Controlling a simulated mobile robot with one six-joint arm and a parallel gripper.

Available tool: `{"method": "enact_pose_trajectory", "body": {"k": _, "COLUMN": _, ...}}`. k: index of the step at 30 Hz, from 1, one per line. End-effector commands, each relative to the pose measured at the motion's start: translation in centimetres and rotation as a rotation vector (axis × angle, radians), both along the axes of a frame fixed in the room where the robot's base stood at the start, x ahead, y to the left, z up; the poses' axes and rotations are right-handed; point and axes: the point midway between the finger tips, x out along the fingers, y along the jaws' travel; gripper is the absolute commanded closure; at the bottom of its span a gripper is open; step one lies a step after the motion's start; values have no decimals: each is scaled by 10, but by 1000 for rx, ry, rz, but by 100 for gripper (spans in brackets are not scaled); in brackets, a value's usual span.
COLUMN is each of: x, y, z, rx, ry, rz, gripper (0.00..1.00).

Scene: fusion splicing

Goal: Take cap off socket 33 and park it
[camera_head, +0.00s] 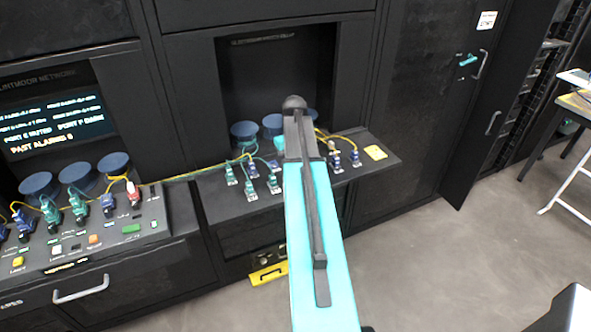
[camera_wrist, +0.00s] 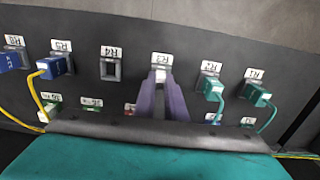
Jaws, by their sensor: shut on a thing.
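My gripper (camera_wrist: 161,82) shows in the wrist view as two purple fingers, closed together at a socket in the upper row of a dark panel (camera_wrist: 205,127). A small pale piece, apparently the cap (camera_wrist: 160,74), is between the fingertips, under a white label that is too blurred to read surely. The fingers hide most of this socket, and I cannot tell whether the cap is still seated. In the head view my arm covers the fingers and the part of the sloped panel (camera_head: 215,185) behind it.
In the wrist view, an empty socket (camera_wrist: 110,69) is left of the fingers. A blue plug (camera_wrist: 54,67) and green plugs (camera_wrist: 211,85) with cables stand on both sides. In the head view, a yellow pad (camera_head: 376,152) lies at the panel's right, and blue round containers (camera_head: 244,131) stand behind.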

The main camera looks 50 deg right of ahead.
Motion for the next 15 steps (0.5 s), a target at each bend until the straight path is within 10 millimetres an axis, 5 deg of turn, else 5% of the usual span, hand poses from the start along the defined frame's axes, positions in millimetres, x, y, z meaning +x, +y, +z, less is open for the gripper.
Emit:
{"method": "enact_pose_trajectory", "body": {"k": 5, "x": 0, "y": 0, "z": 0, "rx": 0, "ry": 0, "rz": 0, "gripper": 67}}
{"method": "enact_pose_trajectory", "body": {"k": 15, "x": 0, "y": 0, "z": 2, "rx": 0, "ry": 0, "rz": 0, "gripper": 67}}
